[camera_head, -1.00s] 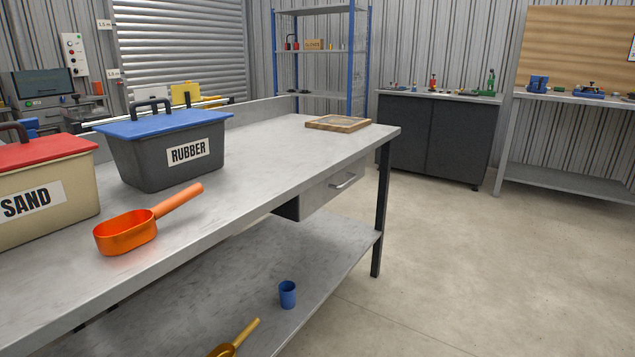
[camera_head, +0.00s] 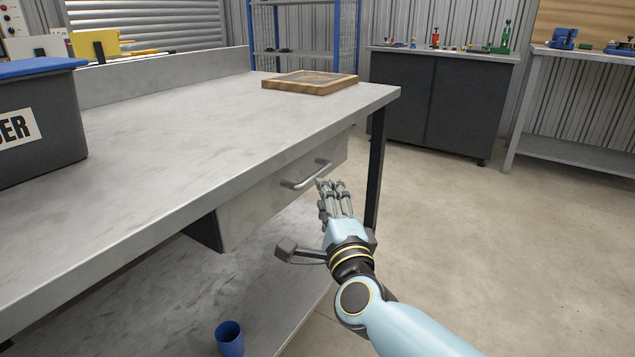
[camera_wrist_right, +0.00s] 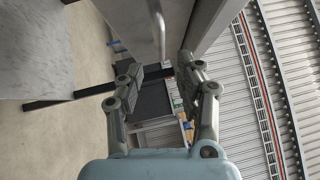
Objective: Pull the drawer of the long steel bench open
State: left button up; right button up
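The long steel bench (camera_head: 180,130) runs from the lower left to a corner near the middle of the head view. Its grey drawer (camera_head: 258,200) hangs under the top and looks shut. The bar handle (camera_head: 306,178) is on the drawer's front. My right gripper (camera_head: 331,184) is just right of the handle, its fingers pointing towards the drawer. In the right wrist view my right gripper (camera_wrist_right: 162,68) is open and empty, and the handle (camera_wrist_right: 158,35) shows near the gap between the fingertips. I cannot tell if they touch. My left gripper is not in view.
A wooden frame (camera_head: 310,82) lies on the bench top's far end, and a dark bin with a blue lid (camera_head: 35,68) stands at the left. A blue cup (camera_head: 229,338) is on the lower shelf. The bench leg (camera_head: 375,165) is beside my gripper. Floor on the right is clear.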

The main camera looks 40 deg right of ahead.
aim_at(318, 172)
jog(key=x, duration=0.8)
jog(key=shift+a, duration=0.1)
jog(key=shift+s, duration=0.1)
grip_shut()
jog(key=shift+f, duration=0.1)
